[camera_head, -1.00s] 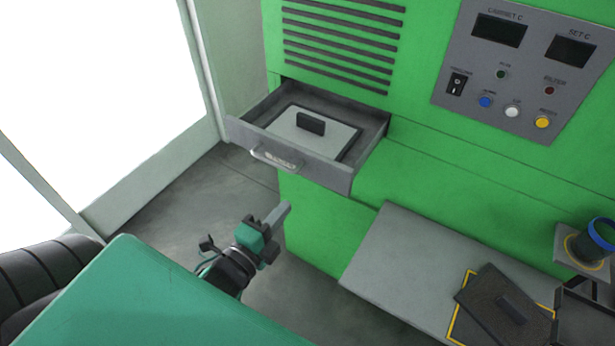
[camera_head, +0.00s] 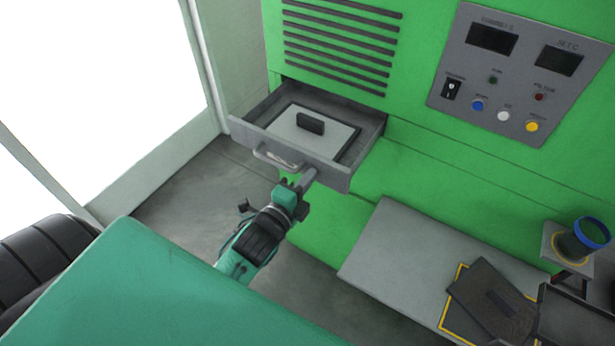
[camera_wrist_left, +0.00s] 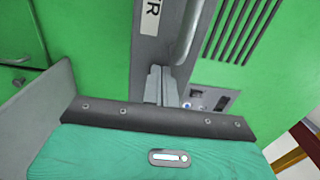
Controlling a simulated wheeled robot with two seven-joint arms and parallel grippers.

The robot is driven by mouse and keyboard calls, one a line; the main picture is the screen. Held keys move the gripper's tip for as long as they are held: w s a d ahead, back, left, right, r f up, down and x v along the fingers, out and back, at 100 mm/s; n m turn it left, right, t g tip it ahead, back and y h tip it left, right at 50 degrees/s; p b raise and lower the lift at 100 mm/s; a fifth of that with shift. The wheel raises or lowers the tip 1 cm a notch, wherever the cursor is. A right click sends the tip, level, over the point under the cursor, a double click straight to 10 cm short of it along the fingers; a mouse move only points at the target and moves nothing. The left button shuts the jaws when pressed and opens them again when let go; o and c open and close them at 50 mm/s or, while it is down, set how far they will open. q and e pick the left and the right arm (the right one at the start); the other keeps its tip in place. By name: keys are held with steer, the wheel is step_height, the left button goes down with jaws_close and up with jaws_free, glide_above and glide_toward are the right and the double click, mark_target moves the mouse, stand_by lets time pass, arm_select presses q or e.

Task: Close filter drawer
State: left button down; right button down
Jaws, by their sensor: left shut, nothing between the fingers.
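The grey filter drawer (camera_head: 335,176) stands pulled out of the green cabinet in the head view. Inside it lies a light grey filter panel (camera_head: 290,128) with a dark handle block. A pale bar handle (camera_head: 277,160) is on the drawer's front. My left gripper (camera_head: 308,178) is shut and empty, its fingertips at the drawer front, just right of the handle. In the left wrist view the fingers (camera_wrist_left: 161,84) point at the drawer front (camera_wrist_left: 151,50), beside the handle (camera_wrist_left: 188,32). Whether they touch it I cannot tell. My right gripper is not in view.
The green cabinet (camera_head: 440,190) has vent slots above the drawer and a control panel (camera_head: 510,75) at right. Floor left of the drawer is clear.

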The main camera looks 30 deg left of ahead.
arm_select(q)
steer(key=b, duration=0.1)
glide_toward(351, 128)
steer(key=w, duration=0.6)
steer(key=w+d+r, duration=0.1)
steer(key=w, duration=0.3)
steer(key=shift+a+r, duration=0.1)
steer(key=shift+r, duration=0.2)
steer(key=shift+r, duration=0.15)
